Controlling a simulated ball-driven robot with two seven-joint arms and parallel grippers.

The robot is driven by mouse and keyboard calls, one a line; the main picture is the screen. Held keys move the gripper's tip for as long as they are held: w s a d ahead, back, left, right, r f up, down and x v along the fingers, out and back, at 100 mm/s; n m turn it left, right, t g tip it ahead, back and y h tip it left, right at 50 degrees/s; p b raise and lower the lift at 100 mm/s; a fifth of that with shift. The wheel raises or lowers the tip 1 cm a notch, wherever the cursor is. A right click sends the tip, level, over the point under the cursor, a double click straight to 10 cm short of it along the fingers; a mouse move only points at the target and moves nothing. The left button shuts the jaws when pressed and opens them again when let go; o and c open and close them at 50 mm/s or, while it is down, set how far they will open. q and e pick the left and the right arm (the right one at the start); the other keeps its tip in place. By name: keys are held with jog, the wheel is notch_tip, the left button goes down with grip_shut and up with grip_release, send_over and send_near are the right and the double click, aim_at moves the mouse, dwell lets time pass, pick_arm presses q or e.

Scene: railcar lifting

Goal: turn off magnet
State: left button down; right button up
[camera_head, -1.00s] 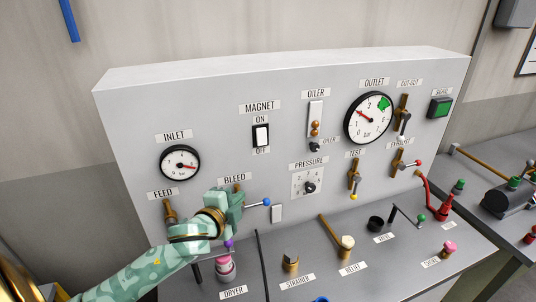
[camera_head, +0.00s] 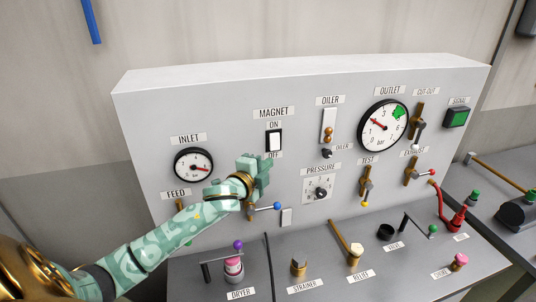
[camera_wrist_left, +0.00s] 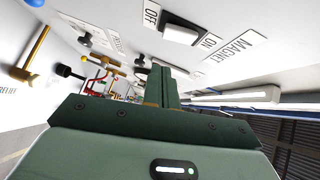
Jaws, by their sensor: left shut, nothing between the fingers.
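The magnet switch (camera_head: 274,141) is a white rocker in a black frame on the grey panel, between the ON label above and the OFF label below. It also shows in the left wrist view (camera_wrist_left: 182,34), near the top, beside the OFF and MAGNET labels. My left gripper (camera_head: 262,160), pale green, is shut and empty just below and left of the switch, overlapping the OFF label. In the left wrist view its closed fingers (camera_wrist_left: 157,85) stand below the switch; I cannot tell if they touch the panel. My right gripper is not in view.
The inlet gauge (camera_head: 193,165) is left of my gripper, and the blue-tipped bleed lever (camera_head: 277,206) is just below it. The pressure knob (camera_head: 320,193) and oiler (camera_head: 328,127) are to the right. The dryer (camera_head: 233,267) and relief lever (camera_head: 354,252) stand on the ledge below.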

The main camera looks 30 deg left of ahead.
aim_at(276, 150)
pick_arm(q)
jog(key=w+a, duration=0.1)
jog(key=w, duration=0.1)
jog(key=w+a+f, duration=0.1)
jog(key=w, duration=0.1)
jog(key=w+a+p, duration=0.1)
jog(key=w, duration=0.1)
jog(key=shift+a+f, duration=0.1)
jog(key=shift+f, duration=0.05)
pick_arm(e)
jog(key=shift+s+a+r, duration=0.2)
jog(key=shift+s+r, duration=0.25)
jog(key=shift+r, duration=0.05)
